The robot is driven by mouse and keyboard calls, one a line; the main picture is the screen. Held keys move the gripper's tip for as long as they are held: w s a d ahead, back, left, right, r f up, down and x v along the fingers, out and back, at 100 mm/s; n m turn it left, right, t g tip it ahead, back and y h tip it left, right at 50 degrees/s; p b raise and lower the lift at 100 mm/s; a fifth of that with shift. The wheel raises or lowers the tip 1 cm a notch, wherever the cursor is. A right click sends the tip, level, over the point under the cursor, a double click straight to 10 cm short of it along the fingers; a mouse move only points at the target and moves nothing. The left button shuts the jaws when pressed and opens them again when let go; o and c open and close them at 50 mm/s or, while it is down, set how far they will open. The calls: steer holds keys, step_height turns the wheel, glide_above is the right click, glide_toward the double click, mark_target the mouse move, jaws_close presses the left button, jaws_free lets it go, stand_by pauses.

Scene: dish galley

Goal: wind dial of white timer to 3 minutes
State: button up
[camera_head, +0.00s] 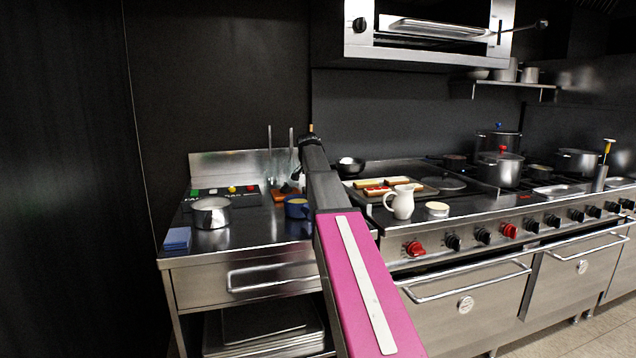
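A small, low, round object (437,209) with white sides and a beige top sits on the front ledge of the cooktop, right of a white jug. It may be the white timer, but no dial marks can be read at this size. My arm reaches away from the camera over the counter. My gripper (310,138) is at its far dark end, left of and beyond the round object and apart from it. The fingers are too small and dark to tell open from shut, and I cannot see anything held.
A white jug (401,202) stands close left of the round object. The left counter (262,222) holds a steel pot (211,212), a blue mug (297,206) and blue cloths (177,239). Red and black knobs line the range front (463,243).

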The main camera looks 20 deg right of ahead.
stand_by(0.4)
steer(key=o, duration=0.9)
steer(key=shift+r, duration=0.1)
steer(key=v, duration=1)
steer(key=shift+a+r, duration=0.15)
steer(key=shift+r, duration=0.1)
